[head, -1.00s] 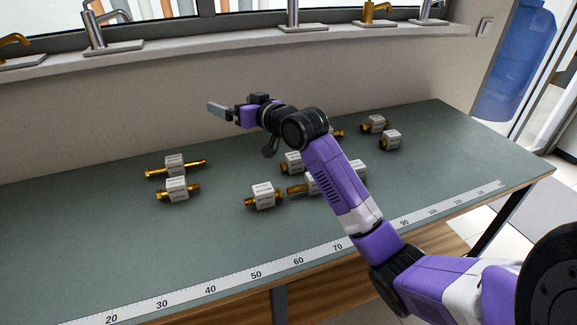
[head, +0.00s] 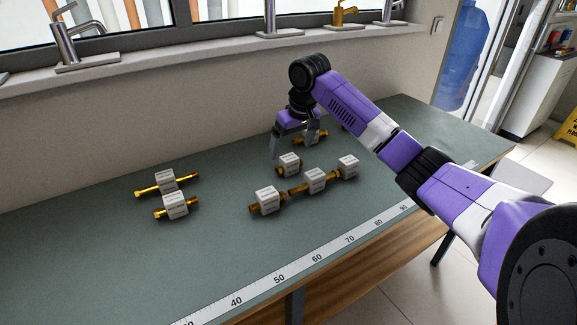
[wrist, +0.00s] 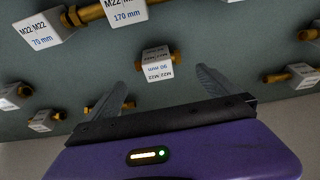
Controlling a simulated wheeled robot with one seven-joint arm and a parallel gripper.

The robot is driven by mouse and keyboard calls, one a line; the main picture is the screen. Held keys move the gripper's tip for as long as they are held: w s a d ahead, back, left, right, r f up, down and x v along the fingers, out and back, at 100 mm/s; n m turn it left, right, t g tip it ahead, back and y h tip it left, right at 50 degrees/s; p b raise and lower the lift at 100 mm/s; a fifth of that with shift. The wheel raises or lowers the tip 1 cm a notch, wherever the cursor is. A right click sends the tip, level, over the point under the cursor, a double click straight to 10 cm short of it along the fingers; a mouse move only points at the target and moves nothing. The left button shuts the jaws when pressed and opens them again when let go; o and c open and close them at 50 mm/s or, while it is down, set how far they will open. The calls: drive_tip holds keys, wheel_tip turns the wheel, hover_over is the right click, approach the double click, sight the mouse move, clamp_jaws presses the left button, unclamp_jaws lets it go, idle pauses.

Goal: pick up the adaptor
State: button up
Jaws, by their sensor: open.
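Several brass adaptors with white label blocks lie on the green bench. My gripper (head: 295,148) hangs over the bench, pointing down, with its fingers apart and nothing between them. In the head view one adaptor (head: 289,165) lies just below and in front of the fingers. In the wrist view an adaptor with a small label (wrist: 158,65) lies beyond and between the two open fingertips (wrist: 161,82); its number is hard to read. Other wrist-view labels read M22 170 mm (wrist: 126,12) and M22 70 mm (wrist: 42,32).
Two adaptors (head: 167,181) (head: 176,205) lie at the left. Others (head: 266,200) (head: 315,181) (head: 348,166) lie close together in front of the gripper, and one (head: 309,138) is partly behind it. The bench (head: 100,260) is clear at front left. A ruler strip (head: 300,268) runs along its front edge.

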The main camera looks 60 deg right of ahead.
sight(290, 157)
drive_tip(key=x, duration=0.7)
drive_tip(key=shift+s+f, duration=0.2)
drive_tip(key=c, duration=1.3)
drive_tip(key=shift+c, duration=0.4)
drive_tip(key=shift+r, duration=0.15)
